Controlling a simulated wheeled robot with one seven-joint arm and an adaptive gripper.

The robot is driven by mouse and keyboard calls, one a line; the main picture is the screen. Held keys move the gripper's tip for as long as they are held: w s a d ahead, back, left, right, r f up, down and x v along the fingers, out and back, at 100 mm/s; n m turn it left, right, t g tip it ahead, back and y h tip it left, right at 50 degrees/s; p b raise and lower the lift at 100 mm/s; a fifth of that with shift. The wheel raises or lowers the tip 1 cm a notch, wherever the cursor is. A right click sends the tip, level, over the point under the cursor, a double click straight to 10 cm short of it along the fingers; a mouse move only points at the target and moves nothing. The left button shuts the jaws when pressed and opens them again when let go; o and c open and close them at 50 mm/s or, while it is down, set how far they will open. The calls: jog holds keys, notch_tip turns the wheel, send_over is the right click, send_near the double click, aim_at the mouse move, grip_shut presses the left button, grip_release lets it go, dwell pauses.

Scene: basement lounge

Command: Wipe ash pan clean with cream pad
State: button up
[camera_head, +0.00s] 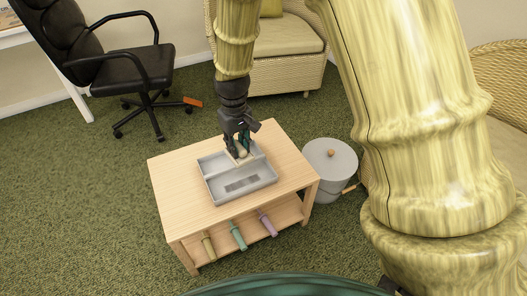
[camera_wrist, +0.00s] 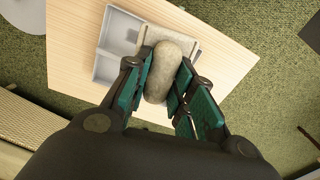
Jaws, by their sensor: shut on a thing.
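The ash pan (camera_head: 209,180) is a shallow grey tray with an inner divider on the light wood table. A dark grey patch (camera_head: 241,185) lies on its floor toward the near side. My gripper (camera_head: 238,146) is over the far part of the pan, shut on the cream pad (camera_head: 243,158). In the wrist view the pad's rounded cream grip (camera_wrist: 160,75) sits between my green fingers, with a flat cream edge showing beyond it. The pan (camera_wrist: 108,66) shows there too, partly hidden. I cannot tell whether the pad touches the pan floor.
The wood table (camera_head: 172,205) has bare top around the pan. Several coloured rolled items, one of them teal (camera_head: 238,236), lie on its lower shelf. A lidded grey bucket (camera_head: 329,165) stands close at the right. An office chair (camera_head: 130,65) and wicker armchair (camera_head: 280,72) stand behind.

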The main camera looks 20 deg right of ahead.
jog(key=shift+w+d+f+n+b, duration=0.2)
jog(key=shift+w+d+f+n, duration=0.6)
jog(key=shift+f+n, duration=2.1)
jog(key=shift+w+d+f+n+b, duration=0.3)
jog(key=shift+d+f+n, duration=0.95)
jog(key=shift+f+n, duration=1.65)
jog(key=shift+w+d+f+n+b, duration=0.15)
jog(key=shift+w+d+f+n, duration=0.65)
jog(key=shift+f+n, duration=2.1)
jog(key=shift+s+d+f+m, duration=0.15)
jog(key=shift+f+m, duration=0.1)
jog(key=shift+f, duration=0.3)
jog(key=shift+s+d+f+m, duration=0.1)
jog(key=shift+f+m, duration=0.15)
jog(key=shift+f, duration=0.3)
jog(key=shift+a, duration=0.15)
